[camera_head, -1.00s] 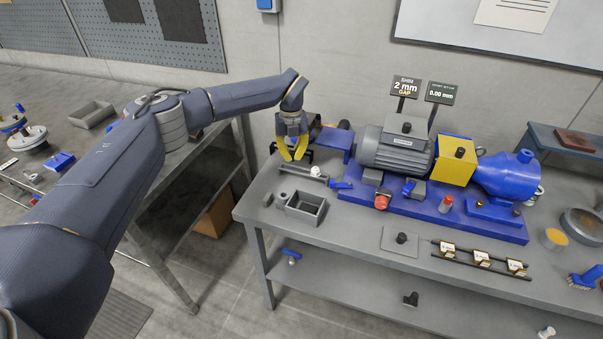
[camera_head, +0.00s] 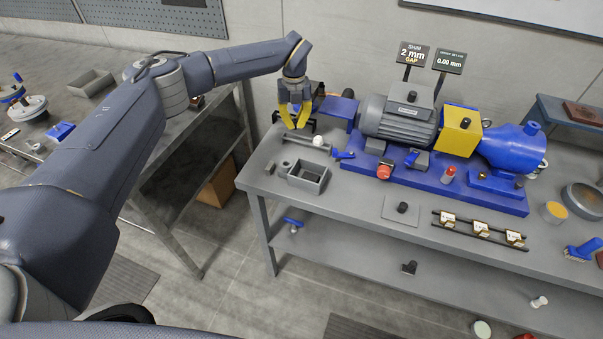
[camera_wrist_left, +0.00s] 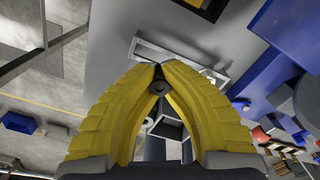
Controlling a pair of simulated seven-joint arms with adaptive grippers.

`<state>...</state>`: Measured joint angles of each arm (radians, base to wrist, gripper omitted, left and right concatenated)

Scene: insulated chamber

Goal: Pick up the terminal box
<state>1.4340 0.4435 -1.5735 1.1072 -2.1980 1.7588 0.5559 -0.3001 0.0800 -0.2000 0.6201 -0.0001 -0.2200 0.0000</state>
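No part is labelled as the terminal box. In the head view a grey box with a dark knob (camera_head: 411,97) on top of the grey motor (camera_head: 385,118) may be it, but I cannot be sure. My left gripper (camera_head: 296,127) hangs over the bench's left end, well left of the motor and apart from it. Its yellow fingers converge, with the tips very close together in the left wrist view (camera_wrist_left: 157,67). A dark round part shows between the fingers there; I cannot tell whether they touch it. My right gripper is out of view.
An open grey tray (camera_head: 290,182) stands at the bench's front left. A blue baseplate (camera_head: 450,193) carries the motor, a yellow guard (camera_head: 460,132) and a blue pump (camera_head: 508,160). A rack with several tagged pieces (camera_head: 480,231) lies in front.

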